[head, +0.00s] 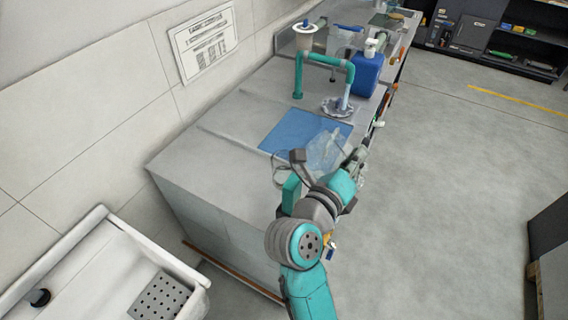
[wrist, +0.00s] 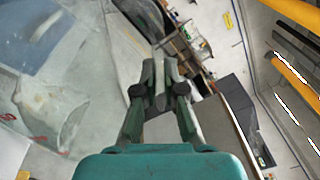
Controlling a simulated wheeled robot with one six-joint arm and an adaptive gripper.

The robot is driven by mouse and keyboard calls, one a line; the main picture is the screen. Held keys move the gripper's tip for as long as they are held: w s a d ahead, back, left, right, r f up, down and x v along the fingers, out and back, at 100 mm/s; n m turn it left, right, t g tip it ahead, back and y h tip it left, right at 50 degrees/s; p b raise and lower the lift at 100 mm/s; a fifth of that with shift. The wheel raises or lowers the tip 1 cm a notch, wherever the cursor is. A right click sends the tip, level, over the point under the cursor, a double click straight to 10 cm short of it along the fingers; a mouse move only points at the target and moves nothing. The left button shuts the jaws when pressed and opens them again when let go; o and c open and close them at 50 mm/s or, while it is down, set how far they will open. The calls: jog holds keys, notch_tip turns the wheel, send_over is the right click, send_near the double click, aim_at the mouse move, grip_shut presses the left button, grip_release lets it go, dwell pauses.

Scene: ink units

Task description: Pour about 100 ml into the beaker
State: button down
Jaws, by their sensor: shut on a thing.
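A clear jug-like vessel (head: 324,150) is at my gripper (head: 352,165) in the head view, over the near edge of the blue mat, and looks tilted. In the wrist view my gripper (wrist: 160,88) is shut on a thin pale part, which looks like the vessel's handle. A second clear outline (head: 281,168), likely the beaker, stands on the counter left of my gripper, partly hidden by my arm. Clear walls with small red marks (wrist: 40,115) fill the left of the wrist view; I cannot tell which vessel they belong to. The liquid level cannot be read.
The blue mat (head: 288,132) lies on the grey counter (head: 225,135). Behind it are a teal tap-like pipe (head: 298,78), a metal drain dish (head: 334,106) and a blue bottle (head: 367,72). A white sink (head: 95,245) stands at front left. The floor on the right is open.

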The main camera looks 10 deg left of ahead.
jog(key=shift+s+d+f+m, duration=0.15)
jog(key=shift+d+f+m, duration=0.15)
jog(key=shift+f+m, duration=0.15)
jog(key=shift+f, duration=0.1)
dwell(1.5)
jog(key=shift+s+d+f+m, duration=0.15)
jog(key=shift+d+f+m, duration=0.1)
jog(key=shift+f+m, duration=0.35)
jog(key=s+d+f+m+b, duration=0.2)
jog(key=d+f+m, duration=0.3)
jog(key=f+m, duration=0.4)
jog(key=shift+s+d+f, duration=0.35)
jog(key=shift+s+f, duration=0.05)
jog(key=shift+f, duration=1)
jog(key=shift+m, duration=0.35)
jog(key=shift+s, duration=0.15)
